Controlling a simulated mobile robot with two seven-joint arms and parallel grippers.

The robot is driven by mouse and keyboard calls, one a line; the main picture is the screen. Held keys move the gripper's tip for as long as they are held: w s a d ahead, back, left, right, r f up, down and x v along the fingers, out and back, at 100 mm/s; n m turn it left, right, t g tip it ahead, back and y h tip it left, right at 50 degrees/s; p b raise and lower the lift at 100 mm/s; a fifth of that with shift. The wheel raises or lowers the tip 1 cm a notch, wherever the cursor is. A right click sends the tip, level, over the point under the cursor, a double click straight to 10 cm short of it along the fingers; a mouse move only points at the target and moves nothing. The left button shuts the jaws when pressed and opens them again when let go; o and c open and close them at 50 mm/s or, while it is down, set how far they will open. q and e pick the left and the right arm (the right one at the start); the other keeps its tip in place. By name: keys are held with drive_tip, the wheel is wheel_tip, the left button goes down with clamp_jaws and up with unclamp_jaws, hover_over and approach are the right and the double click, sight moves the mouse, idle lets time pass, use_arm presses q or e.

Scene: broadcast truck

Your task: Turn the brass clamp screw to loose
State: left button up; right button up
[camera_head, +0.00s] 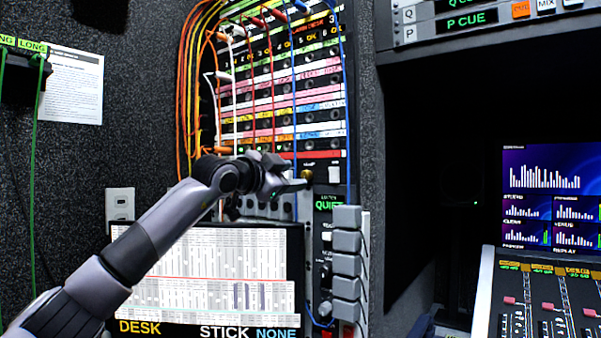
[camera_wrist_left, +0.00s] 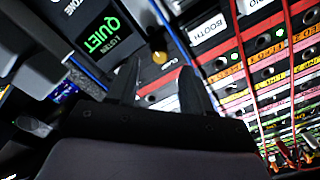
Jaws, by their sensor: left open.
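The brass clamp screw (camera_head: 307,174) is a small round knob on the dark panel, just above the green QUIET label in the head view. In the left wrist view the brass screw (camera_wrist_left: 160,57) shows just beyond the fingertips, between their lines. My left gripper (camera_head: 298,184) reaches in from the left, its tips close to the screw in the head view. In the left wrist view its fingers (camera_wrist_left: 158,68) are apart with nothing between them. Whether they touch the screw cannot be told. My right gripper is in neither view.
A patch bay (camera_head: 285,90) with coloured cables rises above the gripper. A blue cable (camera_head: 346,110) hangs right of the screw. Stacked grey blocks (camera_head: 346,240) stand out below right. A lit screen (camera_head: 210,265) is below my arm. A mixing desk (camera_head: 540,310) is at right.

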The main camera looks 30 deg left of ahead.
sight(304, 175)
use_arm(q)
drive_tip(key=shift+w+d+p, duration=0.15)
drive_tip(key=shift+w+p, duration=0.55)
drive_tip(key=shift+w, duration=1.35)
clamp_jaws()
